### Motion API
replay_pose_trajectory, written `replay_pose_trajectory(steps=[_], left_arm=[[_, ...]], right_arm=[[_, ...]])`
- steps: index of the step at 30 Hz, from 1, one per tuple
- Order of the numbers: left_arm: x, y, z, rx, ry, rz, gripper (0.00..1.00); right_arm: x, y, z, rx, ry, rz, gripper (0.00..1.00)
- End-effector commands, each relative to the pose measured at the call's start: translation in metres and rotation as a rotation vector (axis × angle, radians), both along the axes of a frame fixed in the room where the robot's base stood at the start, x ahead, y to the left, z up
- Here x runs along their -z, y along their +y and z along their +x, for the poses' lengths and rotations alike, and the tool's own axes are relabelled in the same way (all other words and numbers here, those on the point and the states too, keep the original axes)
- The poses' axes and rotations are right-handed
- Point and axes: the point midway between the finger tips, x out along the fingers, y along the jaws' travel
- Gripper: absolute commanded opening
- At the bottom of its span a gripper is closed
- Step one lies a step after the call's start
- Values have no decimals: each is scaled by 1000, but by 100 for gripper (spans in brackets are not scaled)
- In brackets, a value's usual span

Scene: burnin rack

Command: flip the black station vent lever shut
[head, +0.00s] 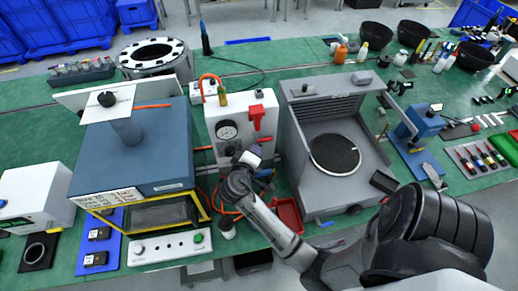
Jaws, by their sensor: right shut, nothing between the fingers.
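The white gauge station (243,107) stands in the middle of the table, with a round dial (228,131) and a red handle (257,116) on its front. I cannot clearly make out a black vent lever; my right gripper covers the lower front of this station. My right gripper (250,160) is shut and empty, close in front of the station's lower part below the dial. I cannot tell whether it touches anything there. My left gripper is out of view.
A blue station (135,150) stands to the left, and a grey station (333,110) with a round dark disc is close on the right. A red tray (289,213) and orange hoses lie near my right gripper. A white switch strip (170,247) lies front left.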

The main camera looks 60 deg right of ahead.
Motion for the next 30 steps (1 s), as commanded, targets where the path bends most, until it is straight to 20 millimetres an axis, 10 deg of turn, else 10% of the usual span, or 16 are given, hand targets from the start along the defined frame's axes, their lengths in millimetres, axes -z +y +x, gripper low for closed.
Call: replay_pose_trajectory(steps=[30], left_arm=[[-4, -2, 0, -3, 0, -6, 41]], right_arm=[[0, 0, 1, -9, -61, 52, 0]])
